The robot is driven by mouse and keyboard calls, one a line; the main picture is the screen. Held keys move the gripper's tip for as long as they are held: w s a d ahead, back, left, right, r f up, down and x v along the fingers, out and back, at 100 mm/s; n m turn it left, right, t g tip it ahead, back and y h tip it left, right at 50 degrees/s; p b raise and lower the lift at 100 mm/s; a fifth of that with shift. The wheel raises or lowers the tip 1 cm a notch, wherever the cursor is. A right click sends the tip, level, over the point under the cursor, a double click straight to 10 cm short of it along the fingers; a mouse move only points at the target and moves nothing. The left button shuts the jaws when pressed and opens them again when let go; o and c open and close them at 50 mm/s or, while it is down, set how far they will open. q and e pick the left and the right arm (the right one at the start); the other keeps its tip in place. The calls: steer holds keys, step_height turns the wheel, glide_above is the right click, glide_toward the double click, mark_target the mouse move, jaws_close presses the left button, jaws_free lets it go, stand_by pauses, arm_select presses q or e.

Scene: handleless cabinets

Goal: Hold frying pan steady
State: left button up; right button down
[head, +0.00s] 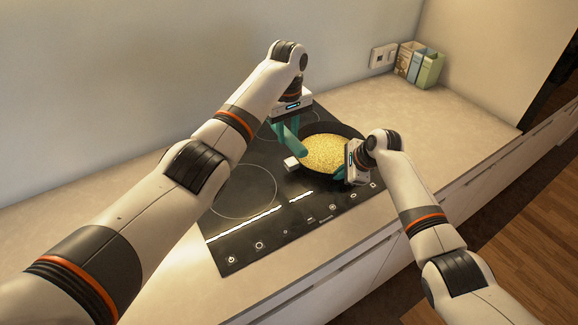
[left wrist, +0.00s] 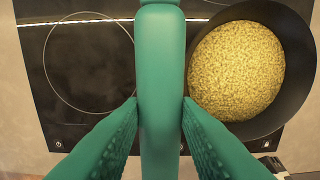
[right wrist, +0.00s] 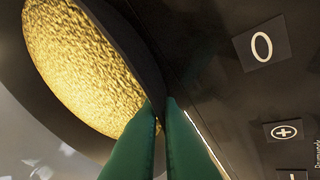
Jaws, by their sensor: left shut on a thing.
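The black frying pan (head: 340,129) sits on the black cooktop, filled with a yellow grainy food (head: 325,152). The pan also shows at the right of the left wrist view (left wrist: 296,60). My right gripper (head: 342,174) is at the pan's near right rim. In the right wrist view its teal fingertips (right wrist: 161,105) are close together with the pan's dark rim between them. My left gripper (head: 286,124) is above the cooktop, at the pan's far left side. It is shut on a long teal utensil (left wrist: 160,50), held beside the pan; the utensil's far end is hard to make out.
The cooktop (head: 243,192) has empty cooking zones left of the pan and touch controls along its front. A small white block (head: 291,163) shows at the pan's left edge. Upright boxes (head: 425,67) stand in the back corner. The counter (head: 455,118) to the right is clear.

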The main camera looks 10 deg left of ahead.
arm_select(q)
steer(key=shift+a+f, duration=0.2)
steer(key=shift+a, duration=0.15)
steer(key=s+a+f+m, duration=0.3)
steer(key=a+m, duration=0.1)
steer(key=m, duration=0.1)
steer(key=s+a+f+m, duration=0.3)
steer(key=a+f+m, duration=0.1)
steer(key=m, duration=0.2)
steer(key=s+a+f+m, duration=0.3)
steer(key=s+a+m, duration=0.1)
steer(key=a+m, duration=0.1)
steer(key=shift+f+m, duration=0.3)
steer(key=shift+m, duration=0.2)
steer(key=shift+s+a+f+m, duration=0.1)
steer(key=shift+s+f+m, duration=0.1)
steer(key=shift+s+m, duration=0.25)
steer(key=shift+w+d, duration=2)
steer(key=shift+d, duration=0.2)
steer(key=shift+w+d, duration=0.25)
steer(key=shift+d, duration=0.05)
